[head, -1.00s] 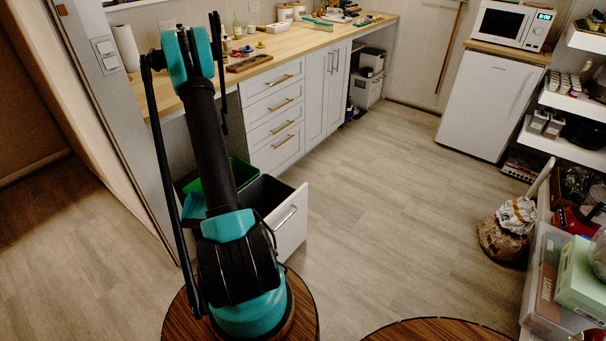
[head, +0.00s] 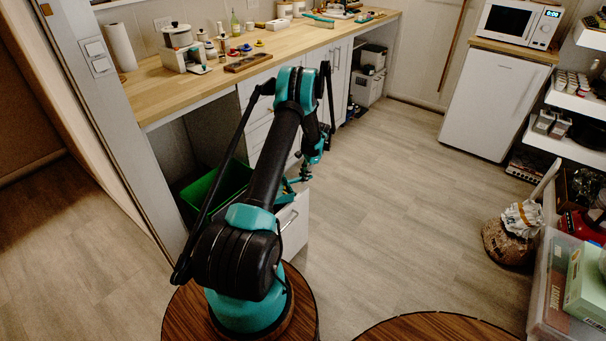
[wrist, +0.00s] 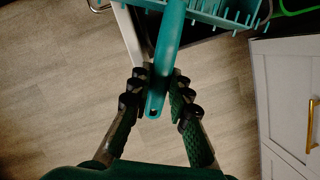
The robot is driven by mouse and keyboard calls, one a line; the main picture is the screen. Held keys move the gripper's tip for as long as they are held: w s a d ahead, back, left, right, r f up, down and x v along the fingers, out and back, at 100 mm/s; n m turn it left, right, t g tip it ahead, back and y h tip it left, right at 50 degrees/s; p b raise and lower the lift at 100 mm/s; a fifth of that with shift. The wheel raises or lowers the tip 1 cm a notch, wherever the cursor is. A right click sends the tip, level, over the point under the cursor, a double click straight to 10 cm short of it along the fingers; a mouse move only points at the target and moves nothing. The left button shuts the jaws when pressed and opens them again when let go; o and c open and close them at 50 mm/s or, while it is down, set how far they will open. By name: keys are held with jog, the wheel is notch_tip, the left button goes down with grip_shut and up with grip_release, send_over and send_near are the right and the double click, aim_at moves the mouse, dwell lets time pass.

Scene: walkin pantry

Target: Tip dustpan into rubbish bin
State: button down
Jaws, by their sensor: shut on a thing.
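My gripper (wrist: 158,82) is shut on the teal handle of the dustpan (wrist: 168,45). The handle has a hanging hole at its near end. The comb-toothed teal pan lies at the top of the wrist view, partly cut off by the frame edge. It is over or beside the dark opening of the rubbish bin (wrist: 208,47) in the pulled-out drawer; its height above it is unclear. The drawer front (head: 293,222) shows beside my arm.
A green bin (head: 215,188) stands left of my arm; its rim shows in the wrist view. The worktop (head: 215,80) runs behind, with closed cabinets (wrist: 287,85) beneath. Round wooden tops (head: 440,328) are near the front.

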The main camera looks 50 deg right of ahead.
jog(key=shift+w+a+r+g+h, duration=0.3)
jog(key=shift+a+r+h, duration=0.2)
jog(key=shift+r+h, duration=0.35)
jog(key=shift+w+a+r+g+h, duration=0.2)
jog(key=shift+a+r+g+h, duration=0.25)
jog(key=shift+r, duration=0.55)
jog(key=shift+w+a+r+g+h, duration=0.25)
jog(key=shift+a+r+h, duration=0.25)
jog(key=shift+r+h, duration=0.4)
jog(key=w+a+r+g+h, duration=0.2)
jog(key=w+a+r+h, duration=0.1)
jog(key=a, duration=0.4)
jog(key=w+a+r+g+h, duration=0.2)
jog(key=w+a+r+h, duration=0.2)
jog(key=a, duration=0.3)
jog(key=shift+a+r+h, duration=0.3)
jog(key=shift+r+h, duration=0.25)
jog(key=shift+h, duration=0.35)
